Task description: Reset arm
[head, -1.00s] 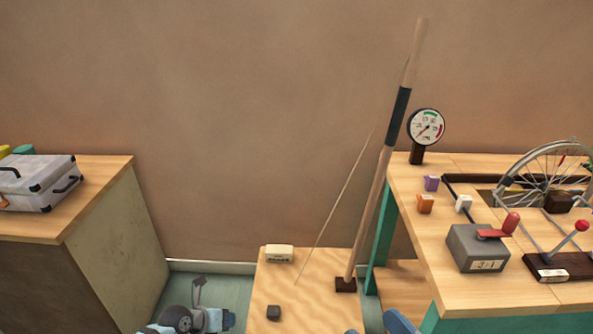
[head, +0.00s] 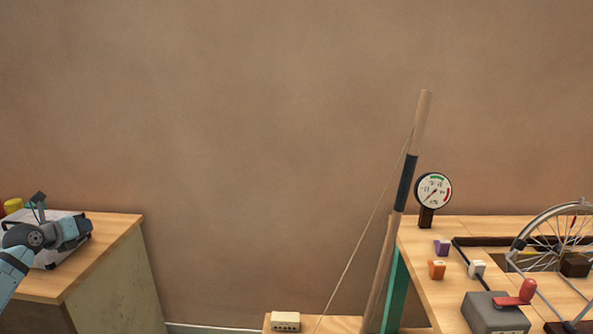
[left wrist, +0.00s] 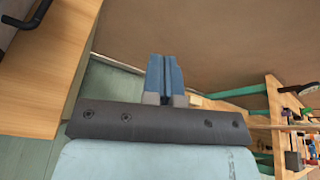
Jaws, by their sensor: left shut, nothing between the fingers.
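My left gripper (head: 76,229) is at the left edge of the head view, at the end of my grey and pale-blue arm. It shows in front of a silver case (head: 66,213) and covers part of it. In the left wrist view the two blue fingers (left wrist: 164,74) are shut together with nothing between them. My right gripper is not in view.
A wooden-topped cabinet (head: 112,236) stands left. At right, a workbench (head: 424,262) carries a dial gauge (head: 434,190), a grey lever box (head: 490,314) and a spoked wheel (head: 545,238). A tall pole (head: 396,225) with a string stands beside it. The wall between is clear.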

